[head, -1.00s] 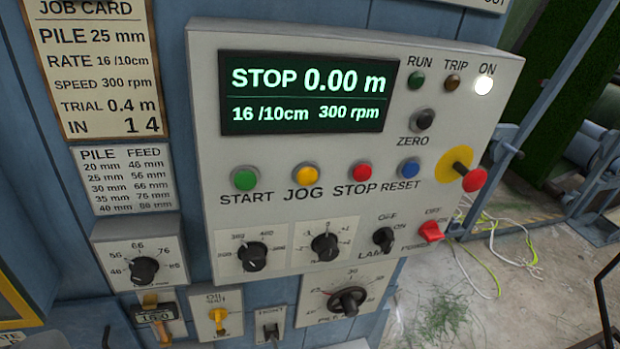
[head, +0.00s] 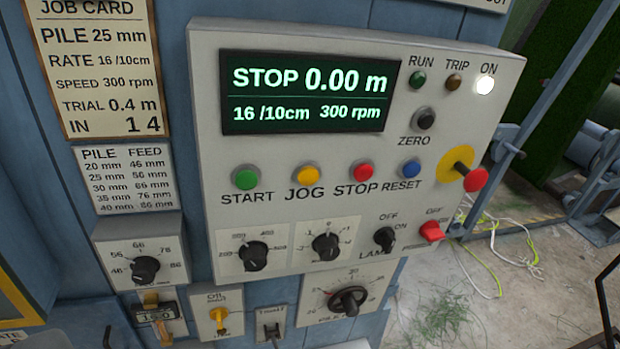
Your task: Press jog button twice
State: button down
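The yellow jog button (head: 308,174) sits in the button row of the grey control panel (head: 450,110), above the label JOG. The green START button (head: 246,178) is to its left and the red STOP button (head: 361,171) to its right. The panel's display (head: 308,92) reads STOP, 0.00 m, 16 /10cm and 300 rpm. The white ON lamp (head: 485,84) is lit, and the green RUN lamp (head: 418,80) looks dark. My gripper does not show in the head view, and nothing covers the jog button.
The blue RESET button (head: 411,168) and a red mushroom knob on yellow (head: 475,180) are at the right. Rotary knobs (head: 253,256) lie below the buttons. A job card (head: 100,65) hangs at the left. Loose cords (head: 500,260) lie on the floor at right.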

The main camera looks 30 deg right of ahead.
aim_at(307, 176)
jog(key=z, duration=0.1)
jog(key=k, duration=0.5)
jog(key=z, duration=0.8)
jog(key=i, duration=0.4)
jog(key=u, duration=0.45)
